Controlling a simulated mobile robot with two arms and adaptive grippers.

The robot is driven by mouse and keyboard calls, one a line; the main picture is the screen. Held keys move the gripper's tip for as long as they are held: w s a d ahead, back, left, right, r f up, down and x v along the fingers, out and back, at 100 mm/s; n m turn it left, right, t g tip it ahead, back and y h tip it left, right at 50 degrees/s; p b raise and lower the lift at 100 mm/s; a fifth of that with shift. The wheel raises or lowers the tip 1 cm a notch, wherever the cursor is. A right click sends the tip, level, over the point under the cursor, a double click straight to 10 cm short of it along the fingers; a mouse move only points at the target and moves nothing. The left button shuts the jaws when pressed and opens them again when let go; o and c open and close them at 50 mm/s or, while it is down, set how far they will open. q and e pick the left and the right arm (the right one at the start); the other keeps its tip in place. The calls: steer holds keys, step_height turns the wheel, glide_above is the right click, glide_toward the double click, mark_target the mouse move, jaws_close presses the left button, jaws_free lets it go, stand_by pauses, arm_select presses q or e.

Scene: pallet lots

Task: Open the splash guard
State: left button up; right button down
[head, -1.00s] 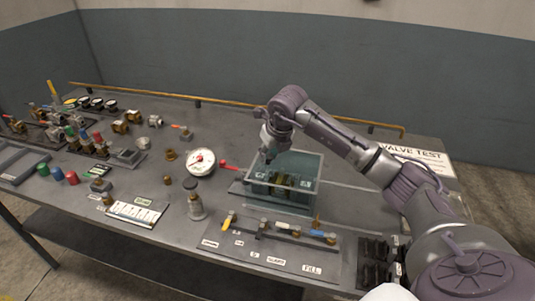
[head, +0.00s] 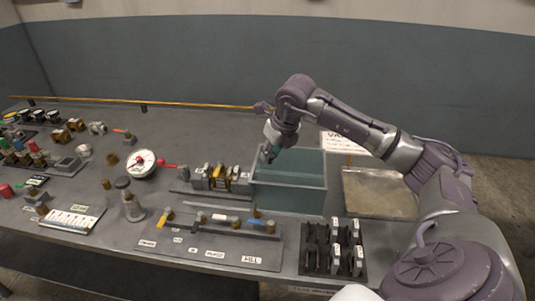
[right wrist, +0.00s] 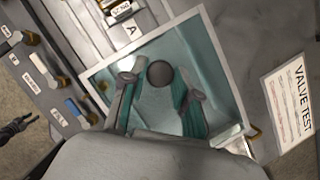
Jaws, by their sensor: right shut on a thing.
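The splash guard (head: 290,198) is a clear, teal-tinted box-like cover on the bench. It stands to the right of a row of clamped valve parts (head: 222,178), which are uncovered. My right gripper (head: 272,153) reaches down at the guard's top left. In the right wrist view, the guard (right wrist: 222,72) shows with a pale frame, and my gripper's two fingers (right wrist: 159,95) stand on either side of a dark round knob (right wrist: 159,73). The gripper is shut on the guard; the exact contact is hard to see. My left gripper is not seen in the head view.
A black rack (head: 334,250) and a labelled valve panel (head: 215,240) lie in front of the guard. A flat tan plate (head: 380,193) lies to its right. A gauge (head: 143,163) stands left. A brass rail (head: 130,101) runs along the back.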

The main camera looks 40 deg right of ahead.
steer(key=shift+w, duration=0.1)
steer(key=c, duration=0.8)
jaws_free()
steer(key=shift+c, duration=0.2)
steer(key=shift+r, duration=0.1)
steer(key=v, duration=1.2)
